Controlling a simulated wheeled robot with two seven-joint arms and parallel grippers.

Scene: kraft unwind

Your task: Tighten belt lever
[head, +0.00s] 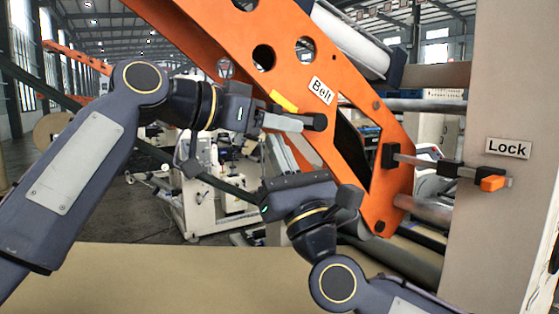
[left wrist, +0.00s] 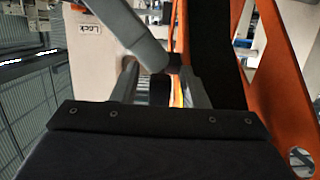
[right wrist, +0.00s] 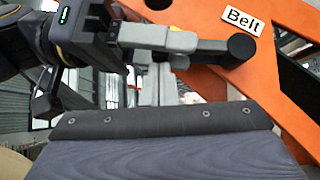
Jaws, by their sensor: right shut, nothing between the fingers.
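The belt lever shows as a short bar with a black round knob (head: 319,122) on the orange frame, below the "Belt" label (head: 320,90). The knob shows large in the right wrist view (right wrist: 241,47). My left gripper (head: 290,121) is at the lever, just left of the knob. In the left wrist view its fingers (left wrist: 159,68) stand apart, with a grey bar with a dark end across their tips. I cannot tell whether they touch it. My right gripper (right wrist: 155,82) is shut and empty, below the lever; its fingers are mostly hidden in the head view.
The orange frame (head: 230,35) rises diagonally behind the grippers. At right stands a beige post (head: 500,210) with a "Lock" label (head: 508,147) and an orange-tipped lock handle (head: 492,183). Steel rollers (head: 425,105) span between frame and post. A tan surface (head: 170,275) lies below.

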